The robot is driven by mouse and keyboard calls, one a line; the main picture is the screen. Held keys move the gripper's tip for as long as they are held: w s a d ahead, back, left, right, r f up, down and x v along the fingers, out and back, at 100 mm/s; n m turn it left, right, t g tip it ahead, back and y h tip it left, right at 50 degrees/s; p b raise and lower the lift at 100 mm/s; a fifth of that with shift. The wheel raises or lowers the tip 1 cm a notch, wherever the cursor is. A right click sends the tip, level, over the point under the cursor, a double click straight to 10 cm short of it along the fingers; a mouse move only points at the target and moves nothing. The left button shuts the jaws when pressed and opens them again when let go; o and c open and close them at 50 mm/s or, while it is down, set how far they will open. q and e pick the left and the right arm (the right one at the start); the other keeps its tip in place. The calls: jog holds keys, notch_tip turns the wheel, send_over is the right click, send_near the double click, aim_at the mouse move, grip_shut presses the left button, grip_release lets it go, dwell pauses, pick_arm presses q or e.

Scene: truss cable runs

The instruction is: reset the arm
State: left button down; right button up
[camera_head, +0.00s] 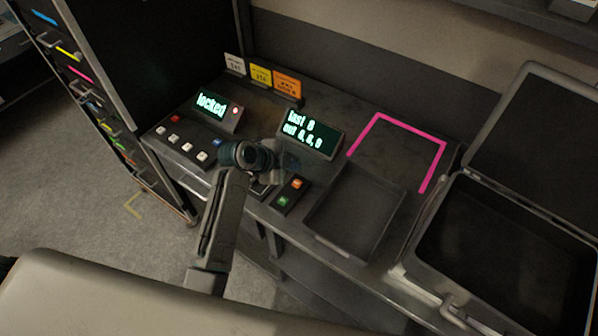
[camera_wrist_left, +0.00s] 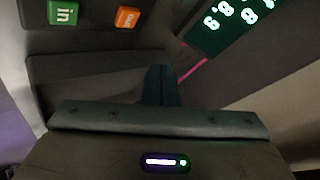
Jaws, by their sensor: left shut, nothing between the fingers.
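My left arm reaches up over the front of the console bench (camera_head: 330,88). Its gripper (camera_head: 292,164) is dark and small in the head view, just in front of the display reading "last 8 out 8, 8, 9" (camera_head: 310,134). In the left wrist view the fingers (camera_wrist_left: 161,84) are together with nothing between them. They point toward the dark bench surface, near a green "in" button (camera_wrist_left: 64,11) and an orange "out" button (camera_wrist_left: 126,17). My right gripper is not in view.
A "locked" display (camera_head: 212,104) and a row of buttons (camera_head: 185,145) lie left of the gripper. An empty shallow tray (camera_head: 318,238), a pink outline (camera_head: 398,122) and an open case (camera_head: 415,262) are to the right. A rack with coloured tags (camera_head: 85,90) stands at left.

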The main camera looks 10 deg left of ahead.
pick_arm(q)
jog(key=s+a+f+n, duration=0.1)
jog(key=s, duration=0.1)
jog(key=s+a+f+n+y, duration=0.1)
jog(key=s, duration=0.2)
jog(key=s+a+f+n+y, duration=0.1)
jog(key=s+n, duration=0.1)
jog(key=shift+s+a+g, duration=0.15)
jog(key=shift+a+g, duration=0.15)
jog(key=s+a+r+n+g+y, duration=0.1)
jog(key=s+a+n+y, duration=0.35)
jog(key=s, duration=0.75)
jog(key=s+a+r+n+g+y, duration=0.1)
jog(key=s+a+r+n, duration=0.1)
jog(key=s+a+n, duration=0.65)
jog(key=s+f+g+b, duration=0.1)
jog(key=s+f+b, duration=0.15)
jog(key=f, duration=1.55)
jog(key=s+f+b, duration=0.1)
jog(key=f+b, duration=0.2)
jog(key=f, duration=1.5)
jog(key=s+f+b, duration=0.2)
jog(key=s+f, duration=0.7)
jog(key=f, duration=0.3)
jog(key=s+a+f+n+g+b, duration=0.1)
jog(key=s+f+b, duration=0.2)
jog(key=s+f, duration=0.6)
notch_tip(320, 180, down, 3)
jog(key=shift+s+a+f, duration=0.1)
jog(key=shift+s+a, duration=0.2)
